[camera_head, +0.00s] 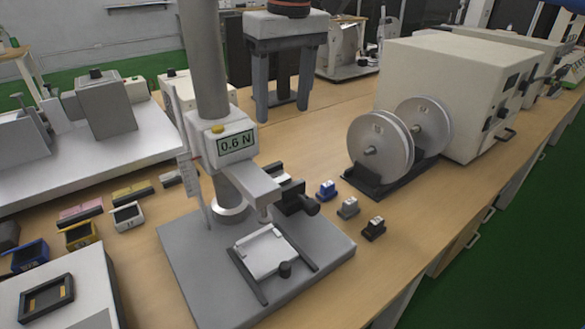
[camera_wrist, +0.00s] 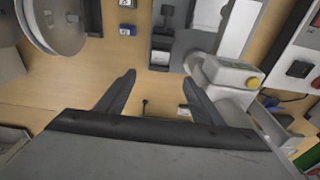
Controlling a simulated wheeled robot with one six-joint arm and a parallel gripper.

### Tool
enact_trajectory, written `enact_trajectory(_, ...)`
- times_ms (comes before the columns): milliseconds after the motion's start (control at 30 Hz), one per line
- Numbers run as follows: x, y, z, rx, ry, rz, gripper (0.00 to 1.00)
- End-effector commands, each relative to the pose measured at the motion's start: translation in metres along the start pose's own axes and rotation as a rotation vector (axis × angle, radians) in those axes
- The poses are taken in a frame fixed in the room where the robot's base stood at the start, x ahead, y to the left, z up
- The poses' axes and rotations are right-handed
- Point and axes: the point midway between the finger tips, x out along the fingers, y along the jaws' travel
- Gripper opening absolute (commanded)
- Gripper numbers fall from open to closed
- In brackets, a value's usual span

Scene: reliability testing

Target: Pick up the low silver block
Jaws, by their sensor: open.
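A small low silver-grey block (camera_head: 348,208) with a light top stands on the wooden bench in the head view, between a blue block (camera_head: 326,190) and a black block (camera_head: 373,229). In the wrist view, a greyish block (camera_wrist: 127,3), probably the same one, is cut by the top edge, just above the blue block (camera_wrist: 127,30). My gripper (camera_wrist: 159,77) shows only in the wrist view. Its two dark fingers are spread wide with nothing between them. The blocks lie beyond the fingertips, toward the top of the picture.
A force tester (camera_head: 235,145) on a grey base stands left of the blocks. Twin reels (camera_head: 380,147) and a large beige machine (camera_head: 450,90) stand behind and right. Several small trays (camera_head: 128,216) lie at left. Bare bench (camera_head: 400,260) lies right of the black block.

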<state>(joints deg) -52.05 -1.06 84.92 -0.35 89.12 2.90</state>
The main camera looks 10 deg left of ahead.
Motion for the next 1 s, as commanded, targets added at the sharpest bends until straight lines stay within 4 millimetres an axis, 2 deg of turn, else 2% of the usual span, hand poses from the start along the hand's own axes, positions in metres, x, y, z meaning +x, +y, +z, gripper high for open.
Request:
enact_trajectory(167,0.011,-0.005,-0.003,-0.008,-0.004,-0.001,0.61)
enact_trajectory(700,0.101,-0.004,-0.002,-0.007,-0.004,-0.001,0.61)
enact_trajectory(1000,0.121,-0.004,-0.002,-0.006,-0.003,-0.001,0.61)
